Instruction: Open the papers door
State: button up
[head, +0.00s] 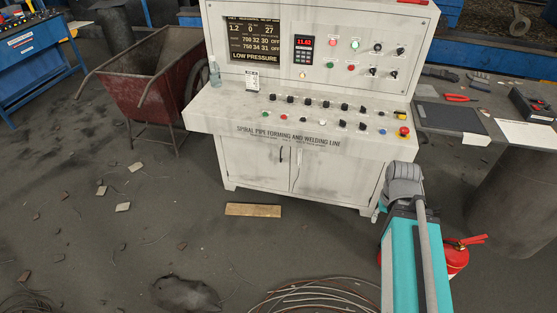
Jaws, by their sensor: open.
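The grey control console (200,118) stands upright in the middle, with two cabinet doors below its sloped panel. The left door (250,168) and the right door (335,182) both look closed. A dark upright handle (282,155) is on the left door near the middle seam, and a lighter handle (298,163) is on the right door. I see no marking that tells which is the papers door. My gripper (378,212) shows only in part beside my arm, at the console's lower right corner. It is open and apart from both handles.
A wooden board (253,210) lies on the floor before the doors. Coiled wire (315,296) lies nearer, and a red fire extinguisher (456,260) stands behind my arm. A red cart (140,90) is at the left. Rubble is scattered over the left floor.

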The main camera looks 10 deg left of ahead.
aim_at(249, 162)
jog(key=k, duration=1.1)
jog(key=u, duration=0.55)
jog(key=i, duration=2)
jog(key=z, duration=0.5)
